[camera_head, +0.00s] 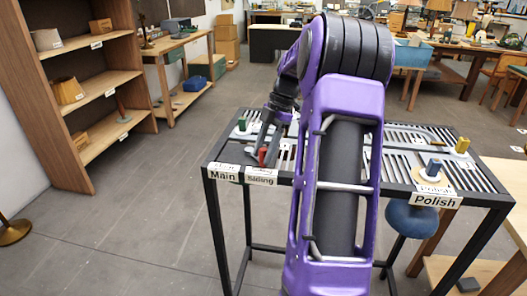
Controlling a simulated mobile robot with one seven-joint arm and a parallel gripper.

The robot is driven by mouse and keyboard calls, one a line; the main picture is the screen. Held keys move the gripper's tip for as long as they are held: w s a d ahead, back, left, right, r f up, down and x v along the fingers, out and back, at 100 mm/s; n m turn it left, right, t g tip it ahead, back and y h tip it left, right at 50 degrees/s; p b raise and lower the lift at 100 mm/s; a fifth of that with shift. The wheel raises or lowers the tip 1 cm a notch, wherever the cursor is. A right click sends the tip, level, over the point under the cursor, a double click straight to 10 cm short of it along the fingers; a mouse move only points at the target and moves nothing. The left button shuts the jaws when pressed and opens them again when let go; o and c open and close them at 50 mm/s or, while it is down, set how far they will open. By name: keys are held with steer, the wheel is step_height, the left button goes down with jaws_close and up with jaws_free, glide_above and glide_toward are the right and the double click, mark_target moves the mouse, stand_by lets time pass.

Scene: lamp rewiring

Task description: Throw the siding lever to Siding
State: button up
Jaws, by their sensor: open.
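A slatted metal table stands in front of me, with a "Main" label (223,175) and a "Siding" label (261,181) at its front left edge. A small red lever handle (262,157) stands just behind the "Siding" label. My gripper (262,150) is open and points down at the red handle, with its dark fingers close around or beside it. I cannot tell whether they touch it. My purple arm hides the middle of the table and part of its top.
A blue knob (434,166) stands behind the "Polish" label (436,201) at the right. A yellow block (462,145) is at the back right corner, and a green block (241,124) at the back left. A wooden shelf (100,85) stands at the left; the floor between is clear.

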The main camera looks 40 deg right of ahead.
steer(key=shift+o, duration=0.6)
steer(key=v, duration=1.7)
steer(key=shift+p, duration=0.45)
steer(key=shift+w+r, duration=0.1)
